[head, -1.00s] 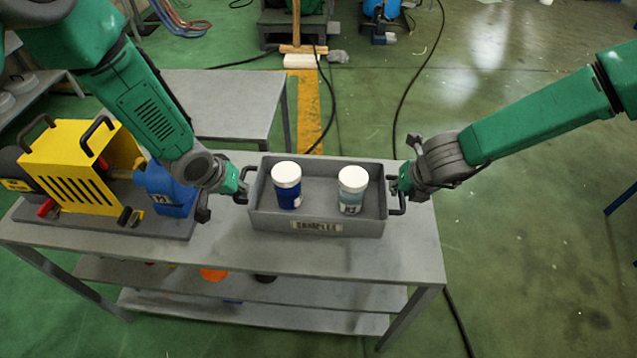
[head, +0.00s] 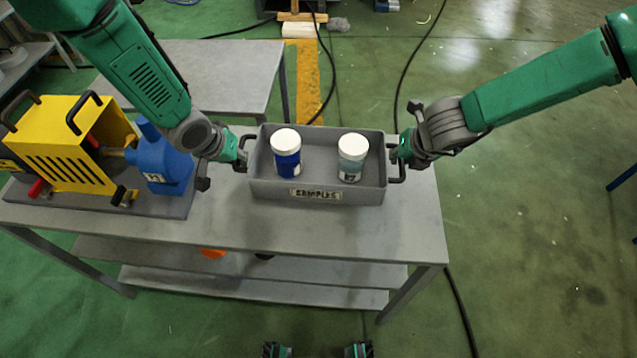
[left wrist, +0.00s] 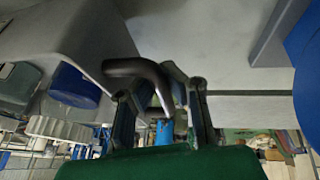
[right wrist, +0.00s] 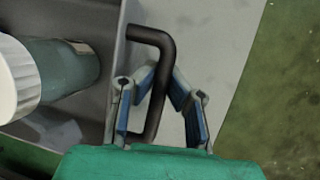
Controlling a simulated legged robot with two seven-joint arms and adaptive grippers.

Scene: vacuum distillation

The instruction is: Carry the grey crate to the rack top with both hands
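The grey crate (head: 316,196), labelled SAMPLES, is level above the grey shelved table (head: 330,232). I cannot tell whether its base clears the tabletop. Inside stand a blue jar (head: 286,160) and a pale teal jar (head: 351,165), both upright with white lids. My left gripper (head: 240,155) is at the left handle; in the left wrist view its fingers close around the dark handle (left wrist: 140,68). My right gripper (head: 396,155) is at the right handle; in the right wrist view the handle (right wrist: 162,75) passes between its fingers, which look closed on it.
A yellow-framed machine (head: 60,150) with a blue housing (head: 160,162) stands left of the crate, near my left forearm. Another grey table (head: 205,75) is behind. The right tabletop end is bare. Cables cross the green floor behind and at right.

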